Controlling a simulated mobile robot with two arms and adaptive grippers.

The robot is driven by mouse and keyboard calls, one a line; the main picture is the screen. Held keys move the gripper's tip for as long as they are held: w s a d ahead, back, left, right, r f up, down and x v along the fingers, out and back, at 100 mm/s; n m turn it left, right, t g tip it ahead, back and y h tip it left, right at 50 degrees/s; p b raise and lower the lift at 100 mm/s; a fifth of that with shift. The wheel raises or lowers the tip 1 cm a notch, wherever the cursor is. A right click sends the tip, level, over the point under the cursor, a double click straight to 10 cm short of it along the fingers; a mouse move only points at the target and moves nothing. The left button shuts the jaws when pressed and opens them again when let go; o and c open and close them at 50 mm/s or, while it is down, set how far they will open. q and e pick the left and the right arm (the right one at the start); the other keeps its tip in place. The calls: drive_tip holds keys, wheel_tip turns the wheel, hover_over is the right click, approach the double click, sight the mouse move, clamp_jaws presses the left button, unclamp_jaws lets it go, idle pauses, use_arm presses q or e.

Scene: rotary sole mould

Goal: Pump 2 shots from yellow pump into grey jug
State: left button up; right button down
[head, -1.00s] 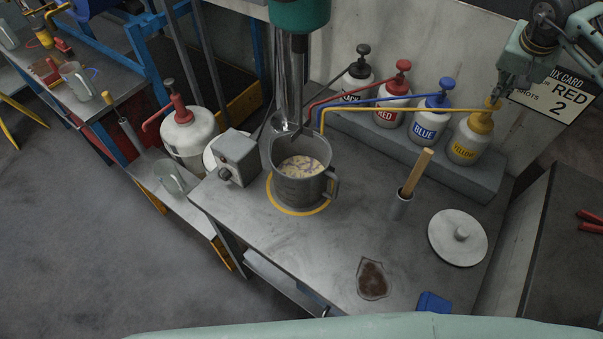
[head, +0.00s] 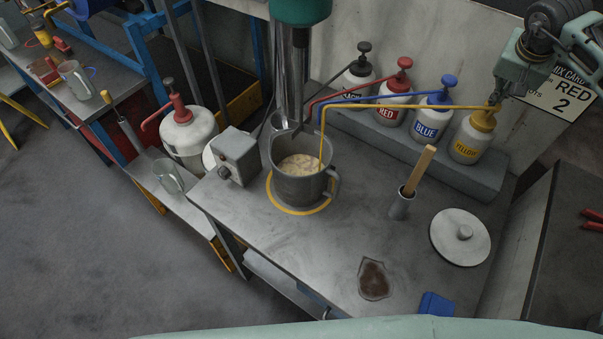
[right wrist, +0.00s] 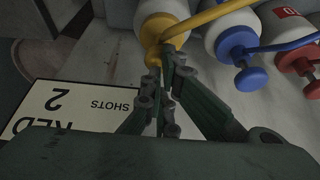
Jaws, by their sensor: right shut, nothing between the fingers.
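The yellow pump (head: 467,146) is a white bottle labelled YELLOW with a yellow top, at the right end of the pump row. Its long yellow spout reaches left over the grey jug (head: 297,187). A thin yellow line runs from the spout tip down to the pale, streaky contents of the jug. My right gripper (head: 495,98) is shut and empty, its fingertips at the top of the yellow pump. In the right wrist view the fingers (right wrist: 163,72) meet the yellow pump's head (right wrist: 160,42) and partly hide it. My left gripper is not in view.
Black, red (head: 393,105) and blue (head: 431,118) pumps stand to the left on the grey ledge. A card (head: 565,100) reading RED 2 SHOTS is behind my right gripper. A holder with a wooden handle (head: 418,171), a round lid (head: 460,237) and a blue block (head: 436,303) are on the table.

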drive_tip(key=shift+s+f, duration=0.1)
drive_tip(key=shift+f, duration=0.05)
drive_tip(key=shift+d+r+p, duration=0.1)
drive_tip(key=shift+r+p, duration=1.1)
drive_tip(key=shift+r, duration=0.15)
drive_tip(key=shift+r, duration=0.1)
wheel_tip(320, 180, up, 6)
drive_tip(key=p, duration=0.5)
idle(0.4)
